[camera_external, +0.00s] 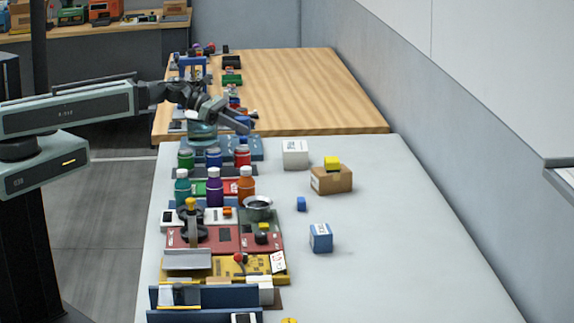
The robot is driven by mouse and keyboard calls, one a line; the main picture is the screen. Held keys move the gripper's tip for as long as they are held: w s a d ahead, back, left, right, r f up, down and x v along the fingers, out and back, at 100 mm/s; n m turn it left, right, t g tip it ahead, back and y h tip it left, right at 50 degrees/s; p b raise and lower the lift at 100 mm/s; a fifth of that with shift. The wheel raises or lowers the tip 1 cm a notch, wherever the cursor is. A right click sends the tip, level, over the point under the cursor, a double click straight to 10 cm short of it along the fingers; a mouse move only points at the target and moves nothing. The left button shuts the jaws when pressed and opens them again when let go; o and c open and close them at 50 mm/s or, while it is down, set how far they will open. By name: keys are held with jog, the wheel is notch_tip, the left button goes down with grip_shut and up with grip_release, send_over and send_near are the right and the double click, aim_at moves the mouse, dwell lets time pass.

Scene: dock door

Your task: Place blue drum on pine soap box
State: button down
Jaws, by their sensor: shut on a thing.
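My gripper (240,124) is above the far left part of the grey table, over a blue panel. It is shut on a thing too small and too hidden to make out. A small blue piece (301,204) stands alone on the open table, right of the bottles; I cannot tell whether it is the blue drum. Three boxes stand on the table: a white one (295,154) with print, a brown one (331,180) with a yellow block (332,162) on top, and a blue one (320,237) with a white label. Their labels are too small to read, so I cannot tell which is pine soap.
Several bottles (214,188) stand in rows along the table's left side, below my gripper in the picture. Nearer lie panels with a black valve, a metal cup (257,207) and a yellow panel (225,267). A wooden table (300,95) adjoins behind. The grey table's right side is clear.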

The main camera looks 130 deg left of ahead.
jog(key=shift+s+a, duration=0.4)
jog(key=shift+s, duration=0.05)
jog(key=b, duration=0.1)
send_over(295, 145)
jog(key=shift+s+d+f, duration=0.1)
jog(key=shift+d+f, duration=0.25)
jog(key=shift+f, duration=0.35)
jog(key=f+b, duration=0.2)
jog(key=b, duration=0.1)
jog(key=f+b, duration=0.1)
jog(key=f, duration=0.1)
jog(key=shift+w+a, duration=0.2)
jog(key=shift+a, duration=0.05)
jog(key=shift+r, duration=0.25)
jog(key=shift+f, duration=0.25)
jog(key=c, duration=0.8)
grip_release()
jog(key=shift+r, duration=0.1)
jog(key=shift+r, duration=0.1)
